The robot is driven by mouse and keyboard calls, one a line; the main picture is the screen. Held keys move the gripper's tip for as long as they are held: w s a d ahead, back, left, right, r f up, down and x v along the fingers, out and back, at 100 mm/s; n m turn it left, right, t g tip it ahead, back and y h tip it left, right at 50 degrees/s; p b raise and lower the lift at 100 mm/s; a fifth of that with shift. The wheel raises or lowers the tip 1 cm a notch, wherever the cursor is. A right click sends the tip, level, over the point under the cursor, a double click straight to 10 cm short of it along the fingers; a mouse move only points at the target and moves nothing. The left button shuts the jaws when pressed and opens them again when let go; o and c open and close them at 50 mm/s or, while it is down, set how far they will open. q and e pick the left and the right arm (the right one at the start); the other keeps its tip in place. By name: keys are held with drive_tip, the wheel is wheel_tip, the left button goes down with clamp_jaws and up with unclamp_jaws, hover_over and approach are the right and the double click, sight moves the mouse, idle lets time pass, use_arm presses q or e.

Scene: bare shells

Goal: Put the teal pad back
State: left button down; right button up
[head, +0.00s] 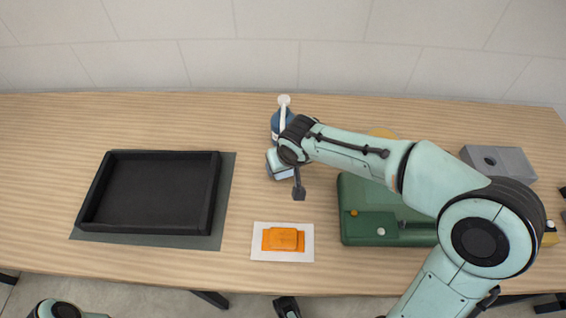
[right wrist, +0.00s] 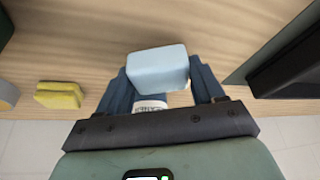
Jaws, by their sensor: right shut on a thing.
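A pale blue, teal-like pad (right wrist: 158,67) sits between the fingers of my right gripper (right wrist: 160,85) in the right wrist view. The right gripper is shut on it. In the head view the gripper (head: 280,165) is held over the middle of the table, in front of a blue bottle (head: 276,124), with the pad partly hidden by the wrist. An orange pad (head: 283,239) lies on a white mat (head: 257,250) nearer the front edge. My left gripper is not clearly seen.
A black tray (head: 82,219) lies on a dark mat at left. A green case (head: 365,229) is under my right arm. A grey block (head: 498,163) is at right. A yellow sponge (right wrist: 58,95) shows in the wrist view. The table is bare between tray and bottle.

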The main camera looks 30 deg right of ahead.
drive_tip(key=shift+w+d+f, duration=0.15)
drive_tip(key=shift+w+f, duration=0.55)
drive_tip(key=shift+w, duration=0.05)
